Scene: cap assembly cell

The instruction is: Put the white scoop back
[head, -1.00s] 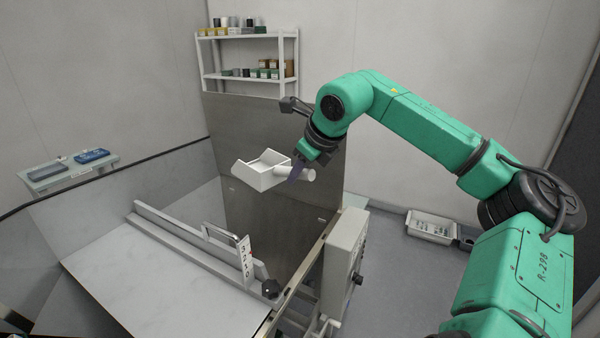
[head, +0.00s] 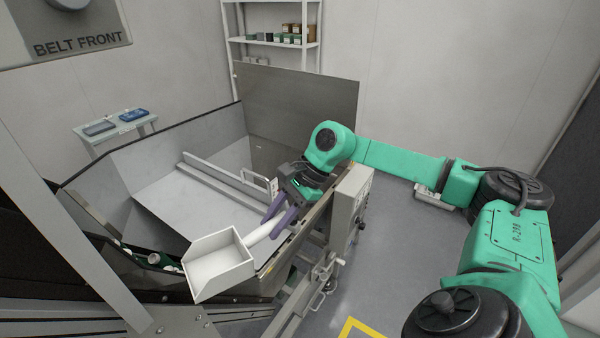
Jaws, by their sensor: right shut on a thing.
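The white scoop (head: 217,264) has a square open pan and a round handle (head: 262,233). My right gripper (head: 276,218) is shut on the handle, with its purple fingers on either side of it. The scoop is held over the near right rim of the large metal hopper (head: 160,192), with its pan toward the lower left of the view. The pan looks empty. My left gripper does not show.
A grey control box (head: 349,205) stands at the hopper's right side. Several caps (head: 165,261) lie in the channel at the lower left. A white bin (head: 432,194) sits on the floor behind my right arm. A small table (head: 118,131) and a shelf (head: 272,42) stand behind.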

